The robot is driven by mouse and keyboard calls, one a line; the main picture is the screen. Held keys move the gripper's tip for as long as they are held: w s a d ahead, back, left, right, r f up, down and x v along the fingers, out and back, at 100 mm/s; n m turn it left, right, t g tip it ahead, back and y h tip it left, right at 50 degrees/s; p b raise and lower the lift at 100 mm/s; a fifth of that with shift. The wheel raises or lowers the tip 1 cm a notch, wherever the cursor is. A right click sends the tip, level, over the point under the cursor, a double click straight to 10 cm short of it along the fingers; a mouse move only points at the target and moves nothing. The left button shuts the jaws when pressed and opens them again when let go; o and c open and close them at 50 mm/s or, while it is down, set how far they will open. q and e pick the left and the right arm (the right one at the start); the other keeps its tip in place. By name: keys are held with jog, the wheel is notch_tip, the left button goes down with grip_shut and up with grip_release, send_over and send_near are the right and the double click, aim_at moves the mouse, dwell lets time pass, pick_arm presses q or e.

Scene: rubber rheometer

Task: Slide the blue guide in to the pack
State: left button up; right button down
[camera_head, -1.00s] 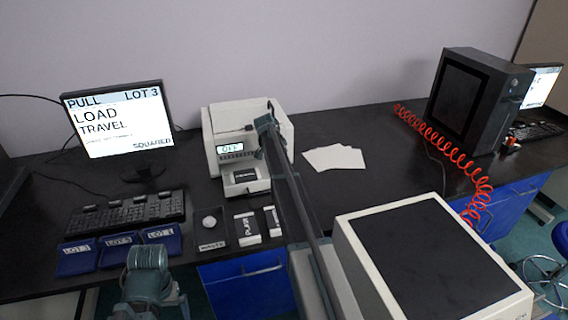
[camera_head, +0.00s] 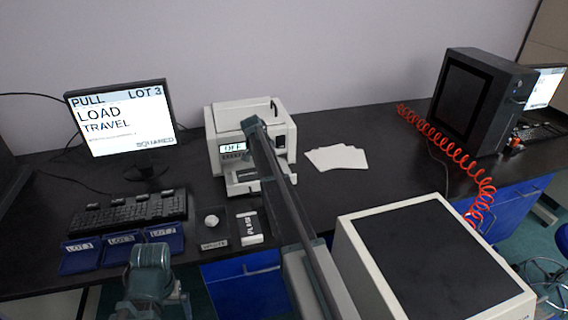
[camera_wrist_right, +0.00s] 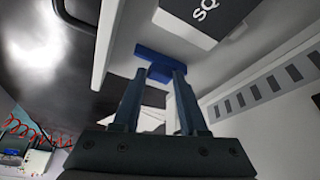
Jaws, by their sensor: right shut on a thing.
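The blue guide (camera_wrist_right: 154,66) shows in the right wrist view between the tips of my right gripper (camera_wrist_right: 154,72), which is shut on it. It lies against a pale surface beside a dark block with white letters starting "SQ" (camera_wrist_right: 207,14), which looks like the pack. The guide and the block look apart. In the head view my right arm reaches to the white instrument (camera_head: 240,150) with the small display; its gripper and the guide cannot be made out there. My left gripper (camera_head: 152,285) is at the lower left, in front of the bench; its fingers are unclear.
Blue lot trays (camera_head: 122,250) and a keyboard (camera_head: 130,212) lie at the left, below a monitor (camera_head: 120,120). A dark tray (camera_head: 214,240) with a pale round piece and a labelled box (camera_head: 249,228) are at the front. White sheets (camera_head: 336,157) lie right of the instrument.

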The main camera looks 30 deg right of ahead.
jog(key=shift+w+a, duration=0.15)
jog(key=shift+a, duration=0.45)
jog(key=shift+w+a, duration=0.15)
jog(key=shift+a, duration=0.45)
jog(key=shift+c, duration=2.2)
grip_release()
jog(key=p+v, duration=1.3)
jog(key=shift+a+r, duration=0.15)
jog(key=shift+r, duration=0.25)
jog(key=shift+s, duration=0.1)
